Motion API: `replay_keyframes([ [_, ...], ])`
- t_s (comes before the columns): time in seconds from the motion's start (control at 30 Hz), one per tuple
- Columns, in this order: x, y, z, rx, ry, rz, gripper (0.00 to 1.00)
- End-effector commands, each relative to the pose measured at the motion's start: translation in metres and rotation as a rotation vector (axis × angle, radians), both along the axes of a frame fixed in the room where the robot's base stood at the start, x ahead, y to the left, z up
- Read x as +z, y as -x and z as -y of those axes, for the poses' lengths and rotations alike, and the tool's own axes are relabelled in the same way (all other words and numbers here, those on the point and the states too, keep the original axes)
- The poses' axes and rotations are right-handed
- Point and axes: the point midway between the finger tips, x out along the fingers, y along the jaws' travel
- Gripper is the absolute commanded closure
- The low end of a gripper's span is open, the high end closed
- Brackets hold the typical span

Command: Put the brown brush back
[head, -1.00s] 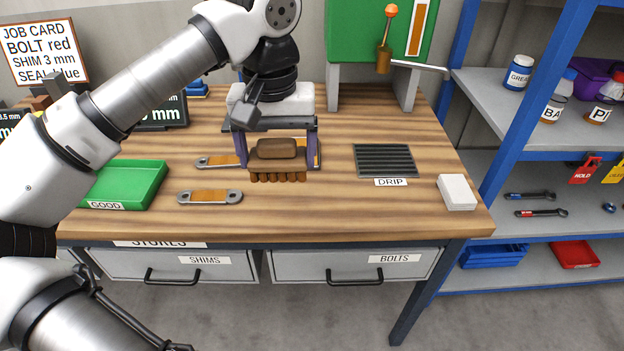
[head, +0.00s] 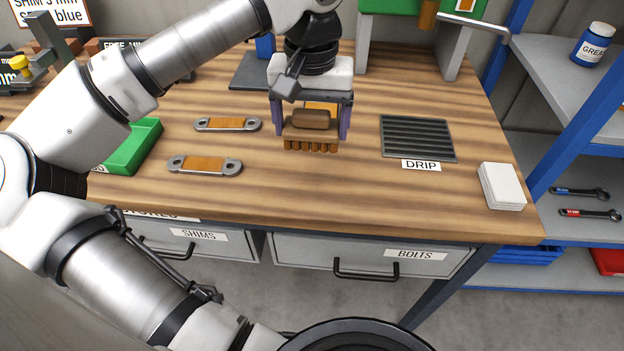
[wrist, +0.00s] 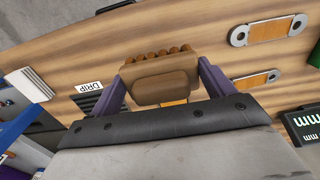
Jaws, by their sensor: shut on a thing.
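The brown brush (head: 312,121) is between the two purple fingers of my gripper (head: 312,118) in the head view, bristles toward the front of the bench. My gripper is shut on it. The brush also shows in the wrist view (wrist: 160,82), with a finger at each side. The brush seems to be held above the wooden bench top (head: 260,195); the exact height is hard to tell. A dark slotted drip tray (head: 418,138), labelled DRIP, lies to the right of my gripper.
Two metal links with orange middles (head: 227,124) lie left of my gripper. A green GOOD tray (head: 135,147) is farther left. A green stand (head: 410,8) rises behind. The bench front is clear.

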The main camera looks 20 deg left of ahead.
Motion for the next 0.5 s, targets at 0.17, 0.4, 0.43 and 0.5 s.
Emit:
replay_keyframes([
  [0.17, -0.048, 0.000, 0.000, 0.000, 0.000, 0.000, 0.40],
  [0.4, -0.065, 0.000, 0.000, 0.000, 0.000, 0.001, 0.40],
  [0.43, -0.067, 0.000, 0.000, 0.000, 0.000, 0.001, 0.40],
  [0.5, -0.074, 0.000, 0.000, 0.000, 0.000, 0.001, 0.40],
])
